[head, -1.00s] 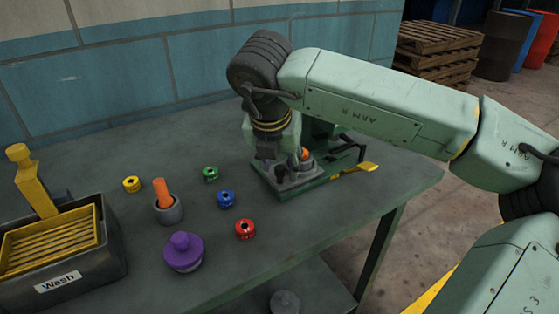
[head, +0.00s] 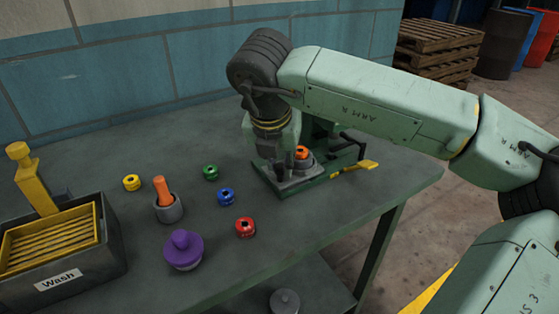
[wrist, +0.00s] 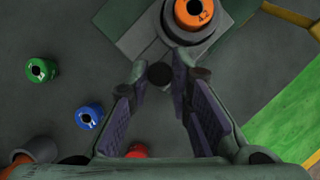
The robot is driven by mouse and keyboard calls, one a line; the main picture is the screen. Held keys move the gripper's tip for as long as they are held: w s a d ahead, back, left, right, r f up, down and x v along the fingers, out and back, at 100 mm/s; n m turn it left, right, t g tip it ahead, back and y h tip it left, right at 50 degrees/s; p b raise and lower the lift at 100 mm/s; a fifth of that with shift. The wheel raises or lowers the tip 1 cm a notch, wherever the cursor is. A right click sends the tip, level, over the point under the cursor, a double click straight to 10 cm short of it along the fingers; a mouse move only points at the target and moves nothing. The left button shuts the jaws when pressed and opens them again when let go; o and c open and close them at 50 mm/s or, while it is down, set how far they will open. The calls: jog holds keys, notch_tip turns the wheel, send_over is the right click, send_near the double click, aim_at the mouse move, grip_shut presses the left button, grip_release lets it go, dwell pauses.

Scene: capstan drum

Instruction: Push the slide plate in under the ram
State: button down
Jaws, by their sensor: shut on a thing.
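The slide plate (wrist: 130,40) is a flat grey plate on a green press base (head: 315,183). It carries a grey cup with an orange ring (wrist: 201,14) marked 42, also visible in the head view (head: 302,153). A small dark knob (wrist: 160,75) stands at the plate's near end. My gripper (wrist: 165,82) points down with its fingertips on either side of this knob, shut on it; in the head view it is at the plate's front left (head: 277,168). The ram is hidden behind my arm; part of the green press frame (head: 320,128) shows.
A dark lever (head: 350,142) and a yellow handle (head: 358,168) stick out right of the press. Green (head: 210,172), blue (head: 226,196), red (head: 245,228) and yellow (head: 132,183) rings, a mortar (head: 169,208), a purple knobbed piece (head: 183,250) and a wash bin (head: 62,250) stand left.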

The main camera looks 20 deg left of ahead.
aim_at(300, 161)
dwell(0.3)
jog(key=w+d+b, duration=0.1)
jog(key=w, duration=0.1)
jog(key=w+d, duration=0.1)
jog(key=d, duration=0.1)
jog(key=shift+w+b, duration=0.35)
jog(key=shift+w, duration=0.05)
jog(key=c, duration=1.5)
grip_release()
jog(key=shift+o, duration=0.2)
jog(key=v, duration=1.2)
jog(key=shift+a, duration=0.1)
